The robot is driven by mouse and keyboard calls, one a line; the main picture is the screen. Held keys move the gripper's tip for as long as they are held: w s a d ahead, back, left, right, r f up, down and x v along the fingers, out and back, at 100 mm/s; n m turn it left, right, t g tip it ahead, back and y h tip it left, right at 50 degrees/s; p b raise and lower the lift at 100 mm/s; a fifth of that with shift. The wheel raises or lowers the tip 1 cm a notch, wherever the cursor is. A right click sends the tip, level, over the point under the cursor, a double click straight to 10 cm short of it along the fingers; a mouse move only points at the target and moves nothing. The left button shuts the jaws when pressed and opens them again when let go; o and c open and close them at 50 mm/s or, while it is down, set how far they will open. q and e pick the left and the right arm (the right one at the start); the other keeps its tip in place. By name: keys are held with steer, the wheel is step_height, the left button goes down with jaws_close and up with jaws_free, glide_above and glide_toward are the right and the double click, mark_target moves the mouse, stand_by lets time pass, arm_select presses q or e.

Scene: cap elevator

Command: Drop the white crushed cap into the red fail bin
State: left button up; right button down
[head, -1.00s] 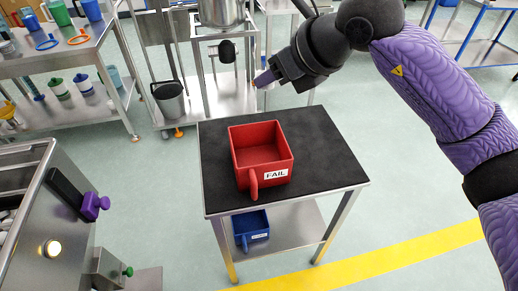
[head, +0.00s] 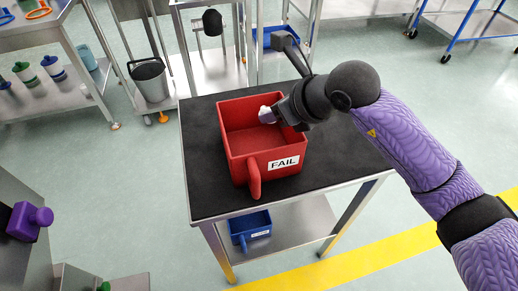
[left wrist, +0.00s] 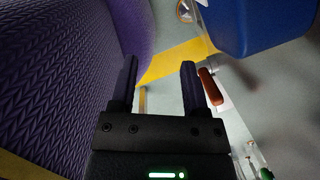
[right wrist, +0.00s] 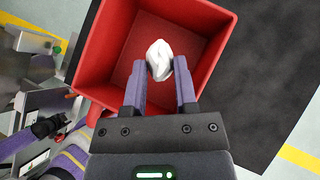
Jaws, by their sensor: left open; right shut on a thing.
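The red bin (head: 238,168) with a FAIL label stands on the black-topped table, its handle toward me. It also shows in the right wrist view (right wrist: 92,52). My right gripper (head: 272,116) is over the bin's right part. In the right wrist view the gripper (right wrist: 160,75) is shut on the white crushed cap (right wrist: 159,58), which sits at the fingertips above the bin's inside. The cap shows small and white in the head view (head: 266,115). My left gripper (left wrist: 160,75) is open and empty in the left wrist view, and is out of the head view.
The black tabletop (head: 335,150) is clear right of the bin. A blue bin (head: 251,230) is on the shelf below. A grey bucket (head: 150,80) and metal racks stand behind. A machine with a purple knob (head: 30,222) is at the left.

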steer(key=shift+f, duration=0.15)
steer(key=shift+c, duration=1.6)
jaws_free()
steer(key=p+v, duration=0.4)
steer(key=v, duration=0.6)
